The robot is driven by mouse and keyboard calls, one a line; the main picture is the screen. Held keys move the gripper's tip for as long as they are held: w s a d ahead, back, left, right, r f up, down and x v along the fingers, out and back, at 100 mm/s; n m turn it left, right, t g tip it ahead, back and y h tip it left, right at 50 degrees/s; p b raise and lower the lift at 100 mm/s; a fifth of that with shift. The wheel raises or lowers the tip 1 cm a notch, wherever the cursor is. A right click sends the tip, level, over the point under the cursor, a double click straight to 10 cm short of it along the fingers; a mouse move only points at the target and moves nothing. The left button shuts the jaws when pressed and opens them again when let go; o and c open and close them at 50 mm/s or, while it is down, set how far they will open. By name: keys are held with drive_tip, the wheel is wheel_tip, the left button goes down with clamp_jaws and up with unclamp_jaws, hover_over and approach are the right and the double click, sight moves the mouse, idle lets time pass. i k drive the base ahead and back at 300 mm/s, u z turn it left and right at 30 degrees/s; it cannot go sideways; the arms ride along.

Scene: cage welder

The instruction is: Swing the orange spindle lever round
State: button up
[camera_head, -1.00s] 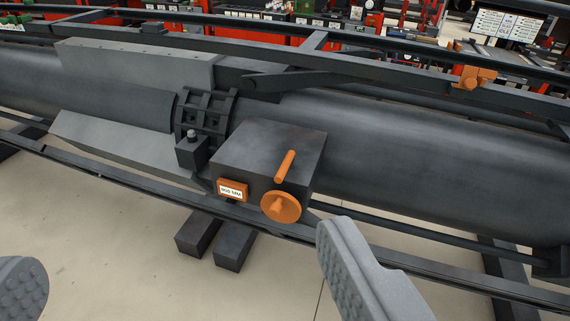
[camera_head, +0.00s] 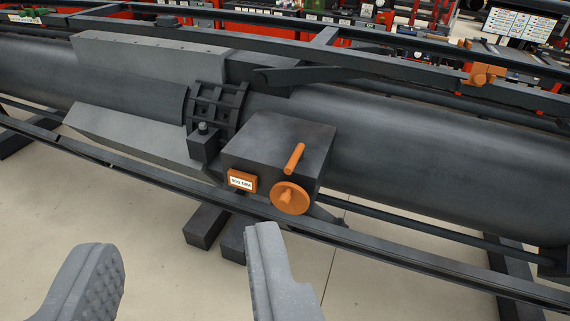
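The orange spindle lever (camera_head: 294,158) is a short rod that stands out, tilted, above an orange round hub disc (camera_head: 290,198) on the front of a dark box housing (camera_head: 265,145). My gripper (camera_head: 185,250) is in the lower part of the view, below and left of the lever. Neither finger touches the lever in the picture.
An orange-framed label plate (camera_head: 242,180) is on the housing left of the disc. A dark rail (camera_head: 400,247) runs across in front of the housing. A large dark pipe (camera_head: 430,165) lies behind. Pale floor (camera_head: 60,220) is free at the lower left.

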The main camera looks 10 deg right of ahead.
sight(297, 155)
drive_tip(key=u, duration=0.45)
drive_tip(key=k, duration=1.2)
drive_tip(key=u, duration=0.45)
drive_tip(key=i, duration=0.75)
drive_tip(key=z, duration=0.7)
drive_tip(key=i, duration=1.1)
drive_tip(key=z, duration=0.85)
drive_tip(key=i, duration=0.3)
drive_tip(key=z, duration=0.35)
